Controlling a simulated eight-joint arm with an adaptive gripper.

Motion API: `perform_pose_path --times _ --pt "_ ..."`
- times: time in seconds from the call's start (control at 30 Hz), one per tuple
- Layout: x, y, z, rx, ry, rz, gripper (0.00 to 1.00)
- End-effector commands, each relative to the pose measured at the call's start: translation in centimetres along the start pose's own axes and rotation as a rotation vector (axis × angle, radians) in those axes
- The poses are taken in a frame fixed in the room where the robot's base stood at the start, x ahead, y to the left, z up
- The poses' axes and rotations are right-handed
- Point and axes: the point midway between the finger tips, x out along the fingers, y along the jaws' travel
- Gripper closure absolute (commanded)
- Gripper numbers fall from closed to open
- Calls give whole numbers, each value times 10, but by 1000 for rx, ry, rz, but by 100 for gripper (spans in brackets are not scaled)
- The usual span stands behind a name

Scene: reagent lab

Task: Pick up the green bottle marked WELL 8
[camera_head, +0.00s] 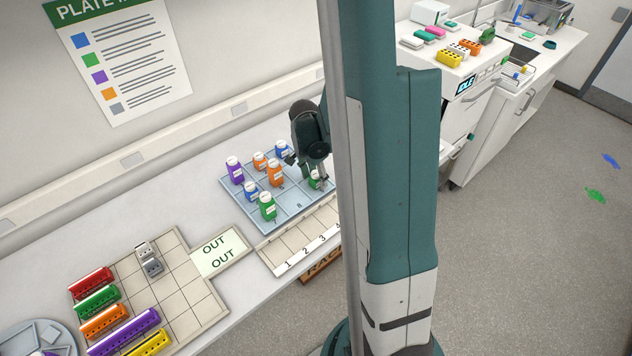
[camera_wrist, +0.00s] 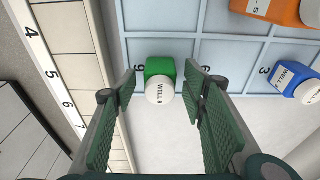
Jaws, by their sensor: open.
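The green bottle marked WELL 8 (camera_wrist: 160,82) stands on the blue gridded tray (camera_wrist: 150,20), with its white cap towards the camera in the wrist view. In the head view the bottle (camera_head: 314,182) shows partly at the tray's right end, half hidden by my gripper. My gripper (camera_wrist: 160,98) is open, with one green finger on each side of the bottle in the wrist view. Whether a finger touches it I cannot tell. In the head view my gripper (camera_head: 308,172) is over the bottle.
Orange (camera_wrist: 300,12) and blue (camera_wrist: 295,80) bottles stand on the tray nearby. In the head view another green bottle (camera_head: 267,206) and a purple bottle (camera_head: 234,170) stand further left. A numbered rack strip (camera_wrist: 55,60) borders the tray. Cell 8 of the tray looks empty.

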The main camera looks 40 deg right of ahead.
Motion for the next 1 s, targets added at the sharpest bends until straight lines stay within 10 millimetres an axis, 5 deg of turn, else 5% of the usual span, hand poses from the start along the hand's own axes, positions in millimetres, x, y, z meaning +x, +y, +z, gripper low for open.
perform_pose_path --times 0.23,0.47,1.0 --pt "0 0 0 0 0 0 57" --pt "0 0 0 0 0 0 86" --pt "-6 0 -1 0 0 0 87"
